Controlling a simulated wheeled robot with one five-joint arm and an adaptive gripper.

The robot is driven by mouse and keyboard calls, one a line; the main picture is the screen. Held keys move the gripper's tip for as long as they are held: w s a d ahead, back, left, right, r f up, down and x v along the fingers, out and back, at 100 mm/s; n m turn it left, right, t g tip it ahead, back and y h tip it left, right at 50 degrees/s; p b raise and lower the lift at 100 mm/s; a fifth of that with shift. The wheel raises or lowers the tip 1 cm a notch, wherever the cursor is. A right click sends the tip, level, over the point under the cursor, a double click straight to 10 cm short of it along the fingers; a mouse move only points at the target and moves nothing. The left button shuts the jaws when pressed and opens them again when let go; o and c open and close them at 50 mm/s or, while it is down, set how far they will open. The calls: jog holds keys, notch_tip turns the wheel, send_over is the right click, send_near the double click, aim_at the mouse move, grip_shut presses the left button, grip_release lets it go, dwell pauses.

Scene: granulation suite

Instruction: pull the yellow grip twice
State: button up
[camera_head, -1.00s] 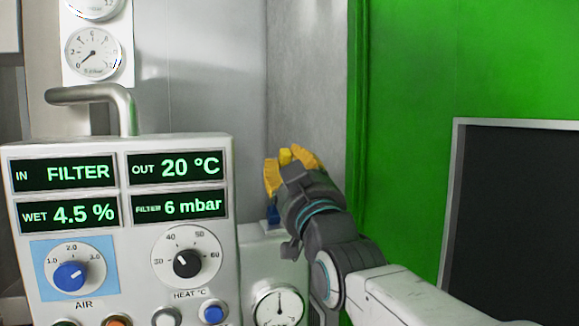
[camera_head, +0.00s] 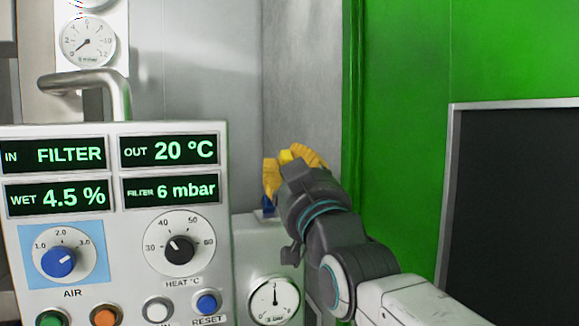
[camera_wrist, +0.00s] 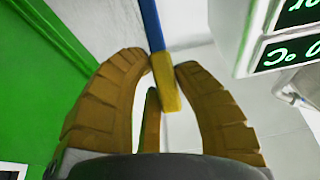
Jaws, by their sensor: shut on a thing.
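The yellow grip (camera_wrist: 165,84) is a small yellow block at the end of a blue rod (camera_wrist: 150,25). In the head view my gripper (camera_head: 290,163) is right of the control panel, above a white housing. My gripper's own body hides most of the grip there. A short blue piece (camera_head: 268,207) shows below the fingers.
The control panel (camera_head: 112,222) stands close on the left, with lit displays, two knobs and several buttons; FILTER reads 6 mbar. A bent metal pipe (camera_head: 85,82) rises behind it. A round gauge (camera_head: 273,299) is below my gripper. A green wall (camera_head: 400,60) is on the right.

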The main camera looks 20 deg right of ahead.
jog(key=shift+s+a+f+b, duration=0.15)
jog(key=shift+s+f+b, duration=0.8)
jog(key=shift+b, duration=0.2)
jog(key=shift+f, duration=0.1)
jog(key=shift+s+f+b, duration=0.3)
jog(key=shift+f+b, duration=0.45)
jog(key=shift+b, duration=0.25)
jog(key=o, duration=1)
jog(key=shift+s+a+r, duration=0.2)
jog(key=shift+a, duration=0.15)
jog(key=shift+w+d, duration=0.1)
jog(key=shift+d, duration=0.05)
jog(key=shift+f, duration=0.1)
